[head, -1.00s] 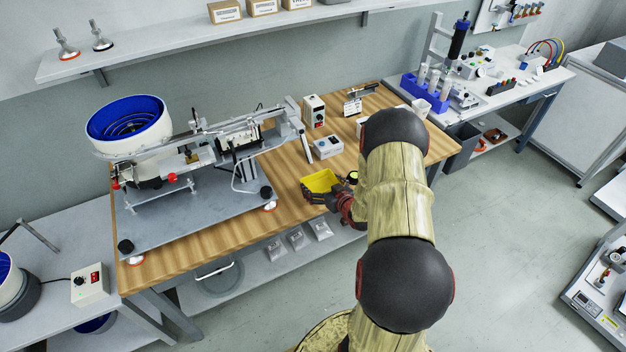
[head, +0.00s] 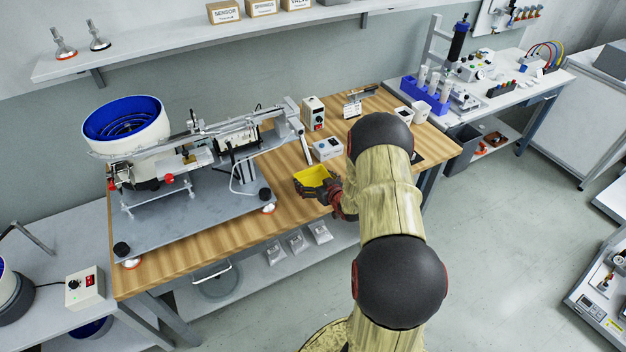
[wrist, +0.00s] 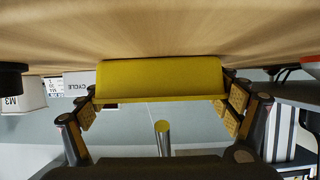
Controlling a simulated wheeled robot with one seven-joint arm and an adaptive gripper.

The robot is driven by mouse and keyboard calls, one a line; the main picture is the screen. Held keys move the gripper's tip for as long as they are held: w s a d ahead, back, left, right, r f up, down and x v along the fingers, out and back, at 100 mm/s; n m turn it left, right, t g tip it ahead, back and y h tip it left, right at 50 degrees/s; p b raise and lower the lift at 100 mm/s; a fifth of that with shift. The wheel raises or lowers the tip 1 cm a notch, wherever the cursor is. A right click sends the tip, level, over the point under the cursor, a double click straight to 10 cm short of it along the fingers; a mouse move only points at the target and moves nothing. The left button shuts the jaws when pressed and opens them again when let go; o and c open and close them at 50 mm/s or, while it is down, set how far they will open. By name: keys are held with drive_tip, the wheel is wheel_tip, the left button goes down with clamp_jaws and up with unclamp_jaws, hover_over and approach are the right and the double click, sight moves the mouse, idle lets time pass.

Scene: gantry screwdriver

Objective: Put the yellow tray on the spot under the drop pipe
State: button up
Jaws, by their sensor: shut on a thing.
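The yellow tray (head: 313,176) is at the front part of the wooden bench, right of the grey machine plate. My gripper (head: 316,187) is shut on it. In the wrist view the tray (wrist: 160,75) sits between my two fingers (wrist: 160,106), with finger pads at its left and right ends. I cannot tell whether the tray touches the bench or hangs just above it. A slanted metal piece, perhaps the drop pipe (head: 304,143), ends the feeder rail behind and left of the tray. The spot under it is not clearly visible.
The feeder machine's grey plate (head: 195,210) fills the bench's left side. A white box (head: 326,148) stands close behind the tray, with a control box (head: 313,112) farther back. A blue rack (head: 425,95) is on the right bench. Bare wood (head: 235,232) lies along the front edge.

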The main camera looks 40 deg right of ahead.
drive_tip(key=o, duration=1)
